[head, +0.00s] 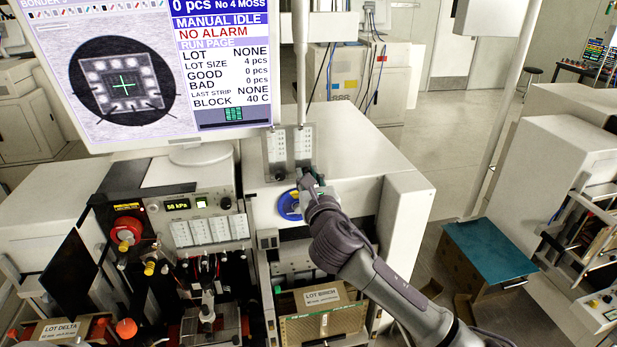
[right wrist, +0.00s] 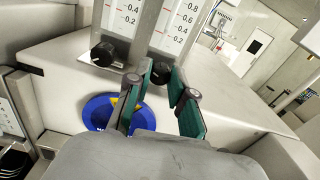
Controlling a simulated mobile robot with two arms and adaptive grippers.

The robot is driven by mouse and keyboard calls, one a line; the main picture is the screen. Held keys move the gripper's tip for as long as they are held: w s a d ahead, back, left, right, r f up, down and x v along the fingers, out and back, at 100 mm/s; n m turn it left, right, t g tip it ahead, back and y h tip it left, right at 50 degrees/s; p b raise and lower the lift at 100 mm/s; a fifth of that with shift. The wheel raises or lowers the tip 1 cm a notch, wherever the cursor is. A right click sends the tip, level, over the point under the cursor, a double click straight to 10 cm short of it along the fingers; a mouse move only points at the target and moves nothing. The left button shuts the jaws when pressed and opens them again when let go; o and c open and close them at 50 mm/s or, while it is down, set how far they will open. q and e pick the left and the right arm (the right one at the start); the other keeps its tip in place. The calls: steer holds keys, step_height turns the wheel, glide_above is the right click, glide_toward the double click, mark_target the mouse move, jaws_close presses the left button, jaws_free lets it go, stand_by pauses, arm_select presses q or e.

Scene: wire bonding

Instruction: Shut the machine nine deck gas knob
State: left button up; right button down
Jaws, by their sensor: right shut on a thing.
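Two clear flow gauges with red and black scales stand side by side on the cream machine deck (head: 350,150), a left gauge (head: 276,146) and a right gauge (head: 303,143). Each has a black knob at its foot. The left knob (right wrist: 103,54) is free; it also shows in the head view (head: 279,177). The right knob (right wrist: 160,70) sits between the green-padded fingers of my right gripper (right wrist: 164,88), which is shut on it. In the head view my right gripper (head: 311,183) hides this knob. Its pointer and any machine number are not readable. My left gripper is not in view.
A blue round disc (head: 289,206) with a yellow mark is on the machine's front, just below the gripper. A monitor (head: 150,70) stands at the left, and a pale post (head: 300,60) rises behind the gauges. The deck right of the gauges is clear.

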steer(key=m, duration=0.4)
steer(key=shift+m, duration=0.3)
steer(key=c, duration=1)
jaws_free()
steer(key=s, duration=0.4)
steer(key=s+d, duration=0.1)
steer(key=s, duration=0.3)
steer(key=s+d, duration=0.1)
steer(key=s, duration=0.3)
steer(key=shift+d, duration=0.2)
steer(key=shift+w, duration=0.1)
